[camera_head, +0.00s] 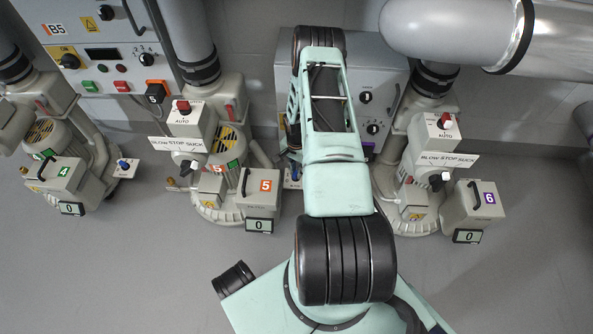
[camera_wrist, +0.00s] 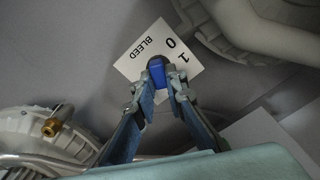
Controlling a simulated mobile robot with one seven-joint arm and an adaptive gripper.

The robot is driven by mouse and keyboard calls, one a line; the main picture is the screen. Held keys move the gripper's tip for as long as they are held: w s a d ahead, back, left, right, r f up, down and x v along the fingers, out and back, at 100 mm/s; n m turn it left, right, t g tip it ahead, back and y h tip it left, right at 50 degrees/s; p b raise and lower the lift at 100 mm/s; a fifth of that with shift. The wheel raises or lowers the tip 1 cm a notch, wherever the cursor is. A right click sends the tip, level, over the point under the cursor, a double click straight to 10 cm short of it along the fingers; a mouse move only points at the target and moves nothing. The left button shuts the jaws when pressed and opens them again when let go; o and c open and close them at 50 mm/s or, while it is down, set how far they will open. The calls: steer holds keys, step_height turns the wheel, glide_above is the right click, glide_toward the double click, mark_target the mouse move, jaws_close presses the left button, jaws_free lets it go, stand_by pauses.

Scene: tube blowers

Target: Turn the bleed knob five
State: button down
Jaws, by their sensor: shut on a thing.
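Bleed knob five is the small blue knob (camera_wrist: 156,72) in the wrist view. It sits on a white plate (camera_wrist: 138,60) marked BLEED, 0 and 1. My gripper (camera_wrist: 158,87) has its two fingertips on either side of the knob and is shut on it. Which mark the knob points to is hard to tell. In the head view, blower five's box (camera_head: 258,201) carries an orange 5, and its display (camera_head: 258,226) reads 0. My gripper is beside the box, mostly hidden by my arm. The knob is not clear there.
Blower four (camera_head: 60,173) stands to the left, with its own blue knob (camera_head: 123,164). Control cabinets (camera_head: 115,70) and a large pipe (camera_head: 450,30) are behind. A brass fitting (camera_wrist: 50,127) shows in the wrist view.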

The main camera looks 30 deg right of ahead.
steer(key=shift+n, duration=0.4)
steer(key=n, duration=0.4)
steer(key=shift+w+n, duration=0.1)
steer(key=shift+n, duration=0.2)
steer(key=n, duration=0.5)
steer(key=shift+a, duration=0.15)
steer(key=n, duration=0.4)
steer(key=shift+a+n, duration=0.1)
steer(key=shift+n, duration=0.3)
steer(key=shift+a+n, duration=0.1)
steer(key=shift+n, duration=1.7)
steer(key=c, duration=2)
jaws_free()
steer(key=shift+o, duration=0.2)
